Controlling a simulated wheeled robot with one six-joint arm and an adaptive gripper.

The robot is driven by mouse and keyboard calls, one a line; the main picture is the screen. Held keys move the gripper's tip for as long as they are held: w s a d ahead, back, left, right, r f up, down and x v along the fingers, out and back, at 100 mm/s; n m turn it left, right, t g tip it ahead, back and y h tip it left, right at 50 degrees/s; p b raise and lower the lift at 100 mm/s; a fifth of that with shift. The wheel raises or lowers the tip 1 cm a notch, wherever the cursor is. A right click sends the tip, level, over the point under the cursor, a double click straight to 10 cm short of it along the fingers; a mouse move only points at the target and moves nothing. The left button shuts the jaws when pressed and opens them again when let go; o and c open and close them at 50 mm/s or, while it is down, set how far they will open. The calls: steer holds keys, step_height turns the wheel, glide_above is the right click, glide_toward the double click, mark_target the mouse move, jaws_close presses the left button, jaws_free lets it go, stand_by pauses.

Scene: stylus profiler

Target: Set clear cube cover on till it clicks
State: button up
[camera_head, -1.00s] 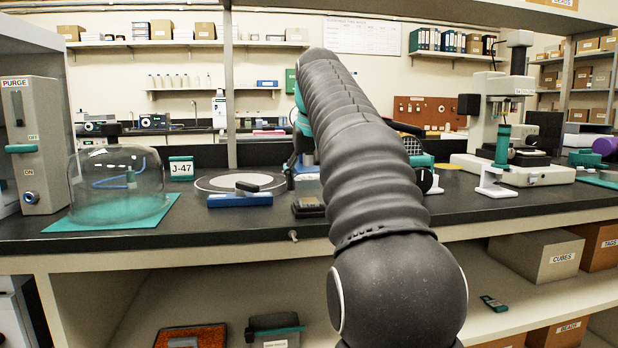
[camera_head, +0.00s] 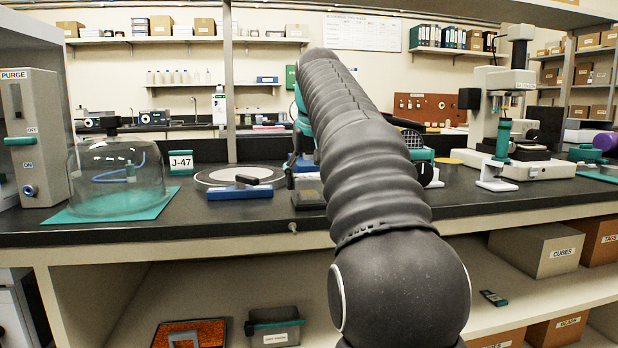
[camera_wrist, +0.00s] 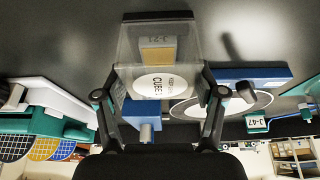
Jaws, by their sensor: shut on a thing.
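My gripper (camera_wrist: 160,95) is shut on the clear cube cover (camera_wrist: 187,40), one finger on each side of it in the wrist view. The cover is a see-through box. A white oval label (camera_wrist: 160,86) with dark print shows through it, as does a small tan and grey block (camera_wrist: 157,50) with a tag. I cannot tell whether the cover touches what is under it. In the head view my arm hides most of the gripper. A small dark base (camera_head: 308,201) sits near the bench edge there, with something greyish and see-through just above it.
A blue tool (camera_head: 240,190) lies beside a round white-ringed plate (camera_head: 205,178), left of the gripper. A glass dome (camera_head: 95,185) stands on a teal mat (camera_head: 62,218) at the left. A J-47 sign (camera_head: 181,163) is between them. A profiler (camera_head: 500,130) stands at right.

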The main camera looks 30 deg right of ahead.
mark_target(308, 174)
steer(key=shift+f, duration=0.15)
steer(key=o, duration=1.8)
steer(key=shift+c, duration=0.2)
steer(key=shift+c, duration=0.4)
step_height(308, 174, up, 5)
steer(key=p, duration=0.4)
steer(key=shift+f, duration=0.2)
steer(key=shift+r, duration=1.2)
